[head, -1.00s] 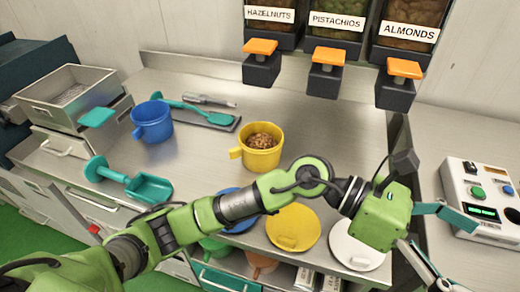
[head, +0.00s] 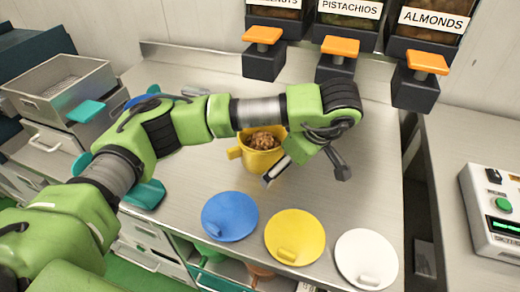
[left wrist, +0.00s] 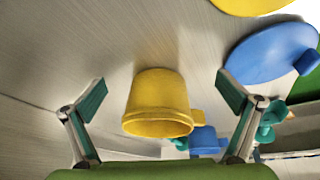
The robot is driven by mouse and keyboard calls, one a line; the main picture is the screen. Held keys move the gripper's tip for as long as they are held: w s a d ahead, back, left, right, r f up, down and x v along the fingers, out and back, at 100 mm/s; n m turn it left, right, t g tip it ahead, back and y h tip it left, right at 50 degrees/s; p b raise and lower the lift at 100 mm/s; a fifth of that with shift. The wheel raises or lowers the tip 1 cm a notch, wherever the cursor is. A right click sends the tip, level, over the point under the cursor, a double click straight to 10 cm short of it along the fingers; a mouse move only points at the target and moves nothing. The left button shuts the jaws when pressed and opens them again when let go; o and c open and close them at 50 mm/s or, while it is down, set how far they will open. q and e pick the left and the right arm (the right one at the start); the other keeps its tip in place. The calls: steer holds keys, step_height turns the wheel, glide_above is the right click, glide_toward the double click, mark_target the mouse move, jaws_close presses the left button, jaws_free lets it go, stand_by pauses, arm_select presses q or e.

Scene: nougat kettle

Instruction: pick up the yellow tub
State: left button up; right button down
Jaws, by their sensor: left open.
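The yellow tub (head: 258,161) stands upright on the steel counter, filled with brown nuts, its handle to the left. My left arm passes over it and hides part of its rim in the head view. My left gripper (left wrist: 163,94) is open and empty. In the left wrist view the yellow tub (left wrist: 160,100) lies between the two spread fingers, with a gap on each side. My right gripper is not in view.
Blue (head: 230,216), yellow (head: 296,237) and white (head: 366,259) lids lie along the counter's front. A blue tub (left wrist: 205,139) and teal scoops are partly hidden by my arm. Nut dispensers (head: 338,67) hang at the back. The counter right of the tub is clear.

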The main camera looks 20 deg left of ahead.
mark_target(274, 153)
arm_select(q)
steer(key=w+a, duration=0.2)
steer(key=a, duration=0.1)
steer(key=w+a, duration=0.1)
steer(key=shift+a+p, duration=0.15)
steer(key=shift+p, duration=0.25)
steer(key=w+a, duration=0.1)
steer(key=w+a+p, duration=0.1)
steer(key=a, duration=0.1)
steer(key=shift+w+a, duration=0.15)
steer(key=shift+a, duration=0.15)
steer(key=p+x, duration=0.1)
steer(key=x, duration=0.1)
steer(key=shift+f, duration=0.45)
steer(key=c, duration=1.4)
